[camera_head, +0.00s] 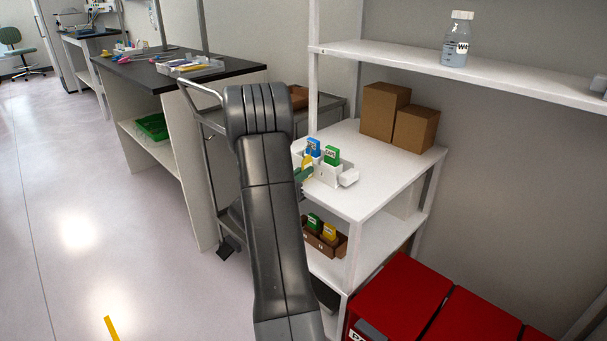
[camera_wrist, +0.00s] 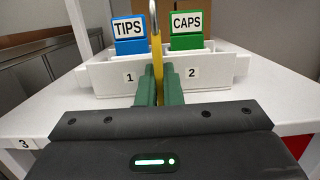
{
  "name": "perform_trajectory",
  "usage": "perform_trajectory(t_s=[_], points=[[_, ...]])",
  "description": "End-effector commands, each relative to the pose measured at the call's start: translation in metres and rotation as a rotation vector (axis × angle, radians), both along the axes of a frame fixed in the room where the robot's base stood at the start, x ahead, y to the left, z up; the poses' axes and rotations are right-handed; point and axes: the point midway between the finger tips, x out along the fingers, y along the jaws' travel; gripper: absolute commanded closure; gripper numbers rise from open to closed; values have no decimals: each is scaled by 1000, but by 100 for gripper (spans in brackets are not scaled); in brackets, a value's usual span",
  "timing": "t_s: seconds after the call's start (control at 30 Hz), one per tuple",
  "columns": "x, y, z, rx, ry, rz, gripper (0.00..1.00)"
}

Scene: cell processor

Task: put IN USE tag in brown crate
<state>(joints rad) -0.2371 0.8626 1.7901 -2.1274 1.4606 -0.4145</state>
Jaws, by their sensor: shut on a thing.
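My gripper (camera_head: 303,174) is shut on a thin yellow tag (camera_head: 307,161). In the wrist view the green fingers (camera_wrist: 152,88) pinch the tag (camera_wrist: 157,58), which is upright and edge-on, so its lettering cannot be read. It is in front of a white holder (camera_wrist: 105,78), between the blue TIPS block and the green CAPS block; I cannot tell whether it touches the holder. My arm hides part of that area.
The holder (camera_head: 328,178) stands on the rack's upper shelf (camera_head: 375,180), with two cardboard boxes (camera_head: 398,118) behind. A higher shelf (camera_head: 480,75) bears a bottle (camera_head: 457,42). Red cases (camera_head: 400,300) stand at the lower right.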

Motion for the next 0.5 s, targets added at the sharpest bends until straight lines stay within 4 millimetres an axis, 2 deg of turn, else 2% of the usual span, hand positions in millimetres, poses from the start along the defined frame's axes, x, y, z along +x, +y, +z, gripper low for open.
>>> perform_trajectory(t_s=[0.17,0.3,0.5], points=[[0,0,-5,1,1,0,100],[0,0,-3,1,1,0,72],[0,0,-3,1,1,0,72]])
